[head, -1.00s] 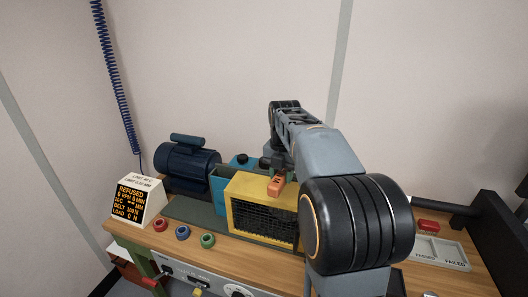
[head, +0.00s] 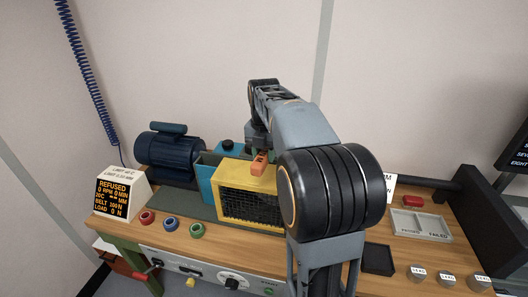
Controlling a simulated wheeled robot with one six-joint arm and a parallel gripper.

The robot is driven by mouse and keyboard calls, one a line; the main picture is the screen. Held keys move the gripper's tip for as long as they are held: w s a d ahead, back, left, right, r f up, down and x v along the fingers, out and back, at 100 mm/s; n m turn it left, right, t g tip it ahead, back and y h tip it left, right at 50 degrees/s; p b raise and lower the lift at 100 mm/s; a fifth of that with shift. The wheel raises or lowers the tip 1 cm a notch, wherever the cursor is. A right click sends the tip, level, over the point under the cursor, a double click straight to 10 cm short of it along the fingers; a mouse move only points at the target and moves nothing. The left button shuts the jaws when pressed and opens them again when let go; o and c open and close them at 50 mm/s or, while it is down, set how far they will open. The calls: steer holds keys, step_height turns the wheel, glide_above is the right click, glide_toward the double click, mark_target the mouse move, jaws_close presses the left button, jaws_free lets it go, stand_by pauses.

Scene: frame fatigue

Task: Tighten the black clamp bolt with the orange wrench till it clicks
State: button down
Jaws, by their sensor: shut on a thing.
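The orange wrench (head: 259,166) shows as a short orange piece below my gripper (head: 258,151), above the back edge of the yellow mesh guard. My gripper is shut on the wrench; the arm hides much of the jaws. A black bolt-like knob (head: 228,145) stands on top of the blue block (head: 208,172), left of the gripper. I cannot tell whether this is the clamp bolt. Whether the wrench sits on any bolt is hidden behind the guard and arm.
The yellow mesh guard (head: 222,184) stands in front of the gripper. A dark blue motor (head: 168,150) is at left, beside a display (head: 114,195) reading REFUSED. Red, blue and green rings (head: 171,224) lie along the front edge. A grey passed/failed tray (head: 421,226) is at right.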

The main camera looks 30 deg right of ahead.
steer(key=shift+f+b, duration=1.95)
steer(key=shift+f, duration=1.05)
steer(key=shift+r, duration=0.3)
steer(key=shift+f, duration=1.55)
steer(key=shift+w+a+m, duration=0.65)
steer(key=shift+w+m, duration=0.15)
steer(key=shift+w, duration=0.2)
steer(key=shift+w+a+m, duration=0.6)
steer(key=shift+w+m, duration=0.2)
steer(key=shift+w, duration=0.35)
